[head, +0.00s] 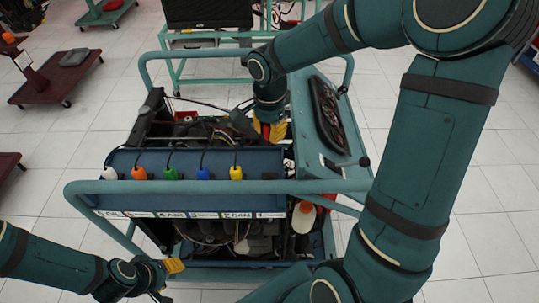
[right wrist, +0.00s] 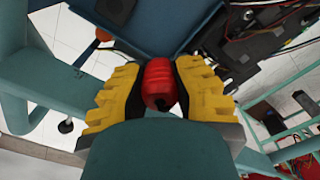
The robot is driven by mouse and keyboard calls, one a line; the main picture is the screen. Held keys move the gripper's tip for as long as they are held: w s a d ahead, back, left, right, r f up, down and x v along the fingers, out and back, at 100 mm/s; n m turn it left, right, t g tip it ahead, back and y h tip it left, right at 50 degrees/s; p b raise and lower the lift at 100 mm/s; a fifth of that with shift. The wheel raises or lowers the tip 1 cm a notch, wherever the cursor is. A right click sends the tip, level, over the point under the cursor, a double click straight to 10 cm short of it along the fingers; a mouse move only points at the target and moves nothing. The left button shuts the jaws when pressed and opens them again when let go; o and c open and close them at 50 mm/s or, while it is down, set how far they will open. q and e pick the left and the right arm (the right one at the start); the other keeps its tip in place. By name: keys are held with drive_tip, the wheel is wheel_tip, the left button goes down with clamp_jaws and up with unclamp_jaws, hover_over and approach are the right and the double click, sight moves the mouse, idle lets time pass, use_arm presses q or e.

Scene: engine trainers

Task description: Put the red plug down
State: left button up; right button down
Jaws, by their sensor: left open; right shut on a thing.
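The red plug (right wrist: 158,82) shows in the right wrist view, held between the two yellow pads of my right gripper (right wrist: 160,88). In the head view my right gripper (head: 269,131) is over the engine trainer, behind the right end of the blue panel. Little of the red plug can be told there. White, orange, green, blue and yellow plugs (head: 236,172) sit in a row along the blue panel (head: 265,162). My left gripper (head: 174,267) is open and empty at the lower left, in front of the trainer.
A green tube rail (head: 90,188) runs along the trainer's front. Engine parts and wires (head: 205,128) fill the space behind the panel. Red carts (head: 50,75) stand at the back left.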

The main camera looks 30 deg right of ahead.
sight(270, 160)
wheel_tip(270, 160, down, 9)
drive_tip(key=shift+f+b, duration=0.2)
drive_tip(key=shift+b, duration=0.55)
drive_tip(key=shift+f, duration=0.1)
drive_tip(key=c, duration=0.9)
unclamp_jaws()
drive_tip(key=shift+c, duration=0.2)
drive_tip(key=shift+r, duration=0.25)
wheel_tip(270, 160, up, 12)
drive_tip(key=shift+f+p, duration=0.1)
drive_tip(key=shift+p, duration=0.95)
